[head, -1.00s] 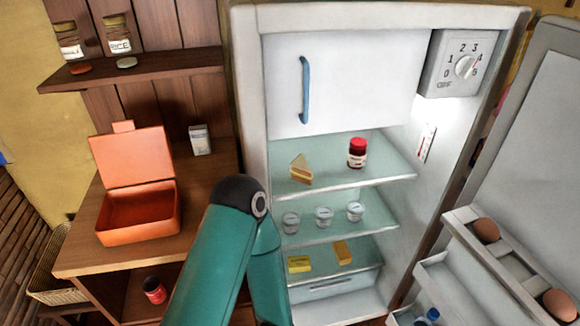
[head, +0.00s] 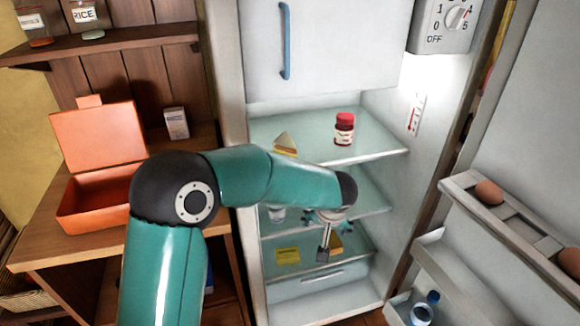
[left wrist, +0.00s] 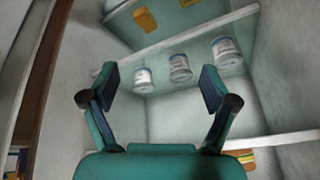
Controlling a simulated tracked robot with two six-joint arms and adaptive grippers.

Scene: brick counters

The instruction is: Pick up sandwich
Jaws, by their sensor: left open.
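The sandwich (head: 285,145) is a pale wedge with a brown and yellow edge on the fridge's top glass shelf (head: 365,148), at the left. My arm partly covers the area just below it. My left gripper (head: 328,222) is in front of the fridge, lower than the sandwich and to its right, partly hidden by its wrist. In the left wrist view its fingers (left wrist: 160,90) are spread with nothing between them. A brown-yellow piece low at the right there, likely the sandwich (left wrist: 240,156), is partly hidden behind the gripper.
A red-lidded jar (head: 344,129) stands right of the sandwich. White cups (left wrist: 180,67) stand on the middle shelf, and a yellow block (head: 287,256) lies lower. The fridge door (head: 525,150) is open at right. An open orange lunchbox (head: 95,205) sits on the wooden counter.

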